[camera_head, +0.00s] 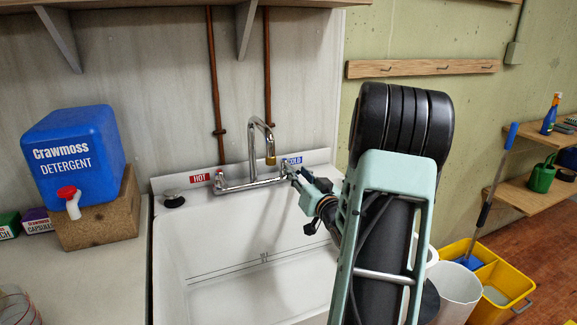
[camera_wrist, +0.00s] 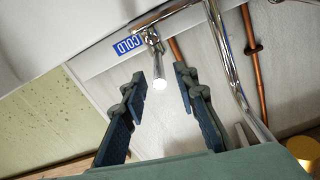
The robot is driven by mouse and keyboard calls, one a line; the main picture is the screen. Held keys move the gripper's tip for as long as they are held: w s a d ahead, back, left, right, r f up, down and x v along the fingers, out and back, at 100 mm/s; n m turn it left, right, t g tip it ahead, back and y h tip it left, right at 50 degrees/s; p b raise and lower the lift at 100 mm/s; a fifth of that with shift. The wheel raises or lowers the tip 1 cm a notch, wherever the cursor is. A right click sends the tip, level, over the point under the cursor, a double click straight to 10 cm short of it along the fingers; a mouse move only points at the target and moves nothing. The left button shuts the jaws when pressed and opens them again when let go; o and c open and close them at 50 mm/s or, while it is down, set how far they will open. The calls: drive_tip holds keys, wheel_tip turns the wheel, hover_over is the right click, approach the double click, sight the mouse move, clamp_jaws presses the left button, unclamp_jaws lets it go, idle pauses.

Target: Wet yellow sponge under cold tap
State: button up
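The chrome faucet has a tall bent spout (camera_head: 254,135) with a brass tip over the white sink (camera_head: 172,250). The blue COLD label (camera_head: 294,160) is at its right end and the red HOT label (camera_head: 200,178) at its left. My gripper (camera_head: 298,175) reaches to the cold end. In the wrist view my gripper (camera_wrist: 160,75) is open, with one finger on each side of the cold tap's lever (camera_wrist: 158,75), apart from it. The lever's bright end lies between the fingertips. No yellow sponge shows in either view. No water stream is visible.
A blue detergent jug (camera_head: 75,155) stands on a brown block on the left counter. A black plug (camera_head: 173,200) lies on the sink's rim. A yellow mop bucket (camera_head: 500,275) and a white bin (camera_head: 455,290) stand right of the sink. Wooden shelves (camera_head: 530,195) are at the far right.

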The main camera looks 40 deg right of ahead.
drive_tip(key=x, duration=0.7)
drive_tip(key=shift+c, duration=0.4)
clamp_jaws()
